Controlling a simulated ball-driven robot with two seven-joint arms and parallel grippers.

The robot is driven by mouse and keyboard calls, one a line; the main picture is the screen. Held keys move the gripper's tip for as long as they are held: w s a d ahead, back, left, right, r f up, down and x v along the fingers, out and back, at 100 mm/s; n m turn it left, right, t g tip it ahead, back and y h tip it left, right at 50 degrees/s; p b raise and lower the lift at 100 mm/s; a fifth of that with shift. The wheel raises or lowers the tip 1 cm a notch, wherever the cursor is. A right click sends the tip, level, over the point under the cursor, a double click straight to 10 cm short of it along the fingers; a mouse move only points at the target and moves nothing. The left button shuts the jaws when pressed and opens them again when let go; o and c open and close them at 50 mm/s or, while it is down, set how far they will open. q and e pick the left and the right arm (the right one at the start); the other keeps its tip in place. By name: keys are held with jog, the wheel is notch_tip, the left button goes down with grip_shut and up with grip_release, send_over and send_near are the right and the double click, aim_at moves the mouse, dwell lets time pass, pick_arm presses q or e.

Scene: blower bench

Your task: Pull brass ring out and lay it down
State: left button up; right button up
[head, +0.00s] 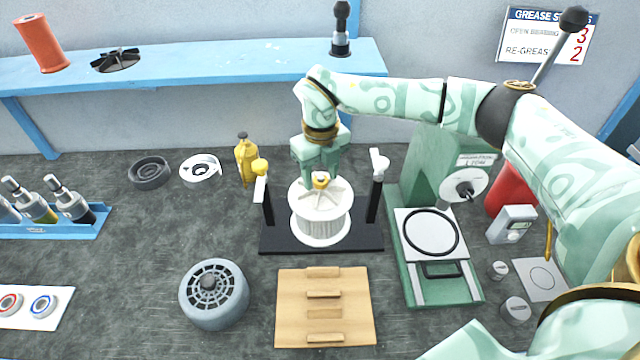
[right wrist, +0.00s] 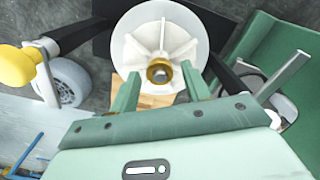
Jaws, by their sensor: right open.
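The brass ring (head: 320,180) sits at the hub on top of the white finned blower wheel (head: 320,222). In the right wrist view the brass ring (right wrist: 159,71) surrounds a grey shaft end at the centre of the wheel's fins. The wheel stands upright in a black stand (head: 285,246) between two posts. My right gripper (head: 320,172) is directly over the hub. In the right wrist view its two green fingers (right wrist: 160,85) are apart, one on each side of the ring, with nothing held. My left gripper is not in view.
A wooden slotted board (head: 352,300) lies in front of the stand. A grey motor (head: 213,295) is left of the board, and a green press (head: 450,285) stands to the right. A yellow bottle (head: 246,160) is close behind the stand. Bare bench lies at left centre.

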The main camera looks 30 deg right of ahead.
jog(key=shift+f, duration=0.1)
jog(key=shift+c, duration=0.4)
grip_shut()
jog(key=shift+r+p, duration=0.75)
jog(key=shift+p, duration=0.05)
jog(key=shift+r+p, duration=1.9)
jog(key=shift+r, duration=0.25)
